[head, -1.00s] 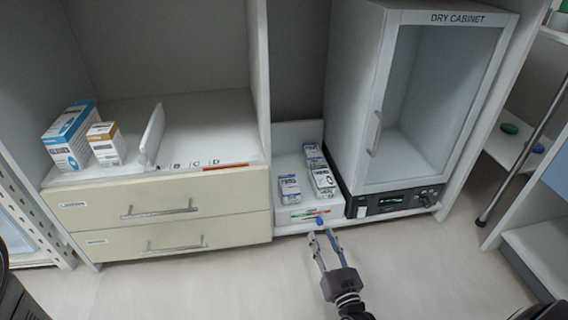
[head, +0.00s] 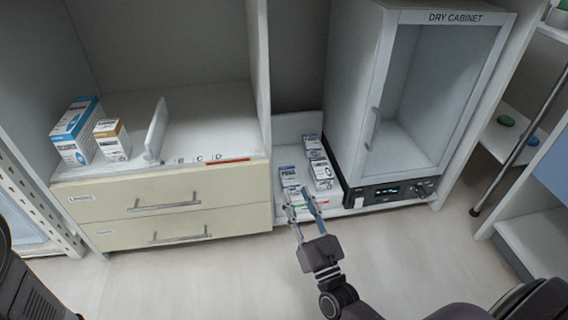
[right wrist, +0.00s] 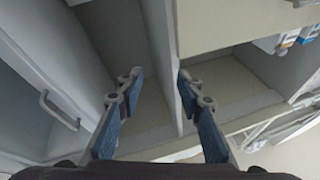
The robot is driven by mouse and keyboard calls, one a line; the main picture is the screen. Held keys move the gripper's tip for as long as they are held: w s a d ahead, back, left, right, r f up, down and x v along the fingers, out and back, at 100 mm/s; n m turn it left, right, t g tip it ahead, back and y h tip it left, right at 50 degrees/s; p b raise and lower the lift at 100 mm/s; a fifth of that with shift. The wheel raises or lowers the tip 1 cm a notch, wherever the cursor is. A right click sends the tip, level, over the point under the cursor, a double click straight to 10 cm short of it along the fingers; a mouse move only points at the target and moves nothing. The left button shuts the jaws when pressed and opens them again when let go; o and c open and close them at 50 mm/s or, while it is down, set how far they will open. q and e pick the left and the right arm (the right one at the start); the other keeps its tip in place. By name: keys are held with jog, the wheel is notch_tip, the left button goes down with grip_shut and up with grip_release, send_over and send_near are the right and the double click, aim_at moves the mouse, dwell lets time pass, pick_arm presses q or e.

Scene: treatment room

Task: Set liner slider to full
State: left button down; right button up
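My right gripper (head: 299,207) is open with nothing between its fingers. It is over the front edge of the white tray in the middle bay, in front of the small boxes. Its two blue-padded fingers also show apart in the right wrist view (right wrist: 158,100). The tray front with the coloured strip and blue knob, seen in the earlier head view, is mostly covered by the fingers now, so I cannot tell the knob's position. I cannot read a slider label. On the left shelf, a white upright divider (head: 156,130) stands beside the letters and a red strip (head: 228,160). My left gripper is not in view.
Several small boxes (head: 322,172) stand in the middle bay. The dry cabinet (head: 358,100) stands right of it, with a dark control panel (head: 385,195). Two drawers (head: 165,200) are shut at left. A blue-white box (head: 75,130) stands above them. The floor in front is clear.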

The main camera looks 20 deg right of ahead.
jog(key=s+a+r+t+y+p, duration=0.1)
jog(key=a+r, duration=0.1)
jog(key=r, duration=0.5)
jog(key=s+a+r+t+y+p, duration=0.1)
jog(key=s+a+r+t+p, duration=0.1)
jog(key=r, duration=0.6)
jog(key=shift+a+r+n, duration=0.3)
jog(key=shift+a+n, duration=0.1)
jog(key=shift+a, duration=0.25)
jog(key=shift+s, duration=0.1)
